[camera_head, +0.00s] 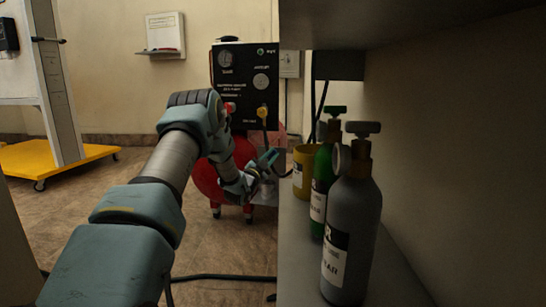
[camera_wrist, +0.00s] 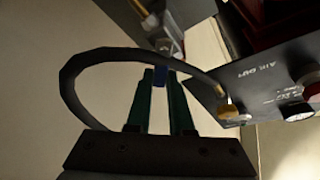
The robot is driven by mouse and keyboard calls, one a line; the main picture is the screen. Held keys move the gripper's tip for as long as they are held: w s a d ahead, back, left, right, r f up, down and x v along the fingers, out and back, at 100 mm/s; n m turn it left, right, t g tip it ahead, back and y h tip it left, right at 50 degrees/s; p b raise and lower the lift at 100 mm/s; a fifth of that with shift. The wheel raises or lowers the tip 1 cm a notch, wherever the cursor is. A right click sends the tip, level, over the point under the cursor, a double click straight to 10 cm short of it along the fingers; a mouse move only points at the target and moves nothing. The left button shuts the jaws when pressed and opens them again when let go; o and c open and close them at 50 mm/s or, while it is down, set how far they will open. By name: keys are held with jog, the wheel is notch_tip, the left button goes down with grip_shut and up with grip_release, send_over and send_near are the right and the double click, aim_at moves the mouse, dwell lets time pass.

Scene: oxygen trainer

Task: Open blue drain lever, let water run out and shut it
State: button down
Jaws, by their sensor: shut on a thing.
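The blue drain lever (camera_wrist: 160,83) shows as a small blue piece between my fingertips in the wrist view. It sits below a grey metal fitting (camera_wrist: 163,38). My gripper (camera_wrist: 160,76) is shut on it, one dark green finger on each side. In the head view my gripper (camera_head: 267,163) is low in front of the black panel, beside the red tank (camera_head: 207,180). The lever cannot be made out there, and my arm covers part of the tank. I cannot tell the lever's exact angle. No running water is visible.
The black panel (camera_head: 246,75) carries gauges and a yellow connector (camera_head: 262,112). A black hose (camera_wrist: 68,75) loops beside my fingers in the wrist view. On the right, a shelf (camera_head: 300,270) holds a grey bottle (camera_head: 350,220), a green bottle (camera_head: 322,175) and a yellow container (camera_head: 301,170).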

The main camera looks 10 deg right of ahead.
jog(key=shift+w+a+r+n+t+y+p, duration=0.15)
jog(key=shift+n+t, duration=0.2)
jog(key=shift+n, duration=0.45)
jog(key=shift+a+r+n+t+y+p, duration=0.15)
jog(key=shift+n+t, duration=0.2)
jog(key=shift+n, duration=0.45)
jog(key=shift+f+n, duration=0.1)
jog(key=shift+n, duration=0.2)
jog(key=c, duration=0.8)
grip_release()
jog(key=shift+a, duration=0.1)
jog(key=p+v, duration=0.4)
jog(key=v, duration=0.6)
jog(key=shift+s, duration=0.3)
jog(key=shift+a+f, duration=0.1)
